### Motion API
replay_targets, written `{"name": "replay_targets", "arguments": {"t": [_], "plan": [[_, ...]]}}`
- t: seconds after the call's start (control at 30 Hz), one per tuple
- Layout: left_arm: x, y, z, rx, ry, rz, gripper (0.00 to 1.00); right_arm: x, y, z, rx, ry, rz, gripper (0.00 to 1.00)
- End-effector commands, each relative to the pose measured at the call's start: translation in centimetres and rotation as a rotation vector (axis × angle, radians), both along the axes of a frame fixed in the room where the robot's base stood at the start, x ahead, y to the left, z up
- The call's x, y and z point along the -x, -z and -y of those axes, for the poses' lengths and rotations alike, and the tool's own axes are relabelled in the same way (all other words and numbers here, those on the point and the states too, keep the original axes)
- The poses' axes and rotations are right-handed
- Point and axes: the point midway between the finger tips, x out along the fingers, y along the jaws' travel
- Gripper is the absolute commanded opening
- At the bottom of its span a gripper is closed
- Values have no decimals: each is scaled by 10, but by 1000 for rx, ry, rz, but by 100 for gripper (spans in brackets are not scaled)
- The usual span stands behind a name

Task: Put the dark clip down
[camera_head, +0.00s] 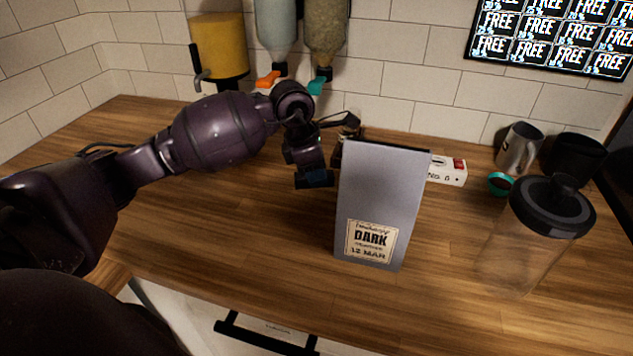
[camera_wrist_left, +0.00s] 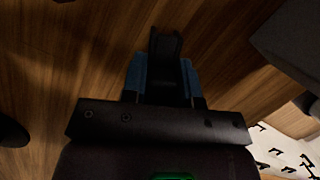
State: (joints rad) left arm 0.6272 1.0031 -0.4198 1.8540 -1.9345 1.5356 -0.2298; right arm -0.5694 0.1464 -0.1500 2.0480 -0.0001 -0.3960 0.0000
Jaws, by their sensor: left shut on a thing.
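The dark clip (camera_wrist_left: 165,45) is a narrow black piece between the two blue fingertips in the left wrist view. My left gripper (camera_head: 315,179) is shut on it; it also shows in the left wrist view (camera_wrist_left: 162,80). In the head view the gripper points down over the wooden counter, just left of the grey bag labelled DARK (camera_head: 385,190). I cannot make out the clip in the head view, nor tell whether it touches the counter. My right gripper is not in view.
A clear jar with a black lid (camera_head: 525,240) stands right of the bag. A steel pitcher (camera_head: 519,148), a black container (camera_head: 570,160) and a small white box (camera_head: 448,171) are behind. Dispensers (camera_head: 219,45) hang on the wall. The counter (camera_head: 230,235) left of the bag is clear.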

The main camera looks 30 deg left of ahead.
Motion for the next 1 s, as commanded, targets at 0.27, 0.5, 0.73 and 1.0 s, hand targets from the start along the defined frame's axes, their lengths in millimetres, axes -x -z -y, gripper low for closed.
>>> {"name": "replay_targets", "arguments": {"t": [0.27,0.5,0.73,1.0], "plan": [[0,29,0,0,-1,-2,6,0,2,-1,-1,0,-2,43],[0,29,0,-1,-1,-2,6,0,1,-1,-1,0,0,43],[0,31,0,0,-1,-2,46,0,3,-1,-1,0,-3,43],[0,31,0,0,-1,-2,53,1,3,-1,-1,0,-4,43]]}}
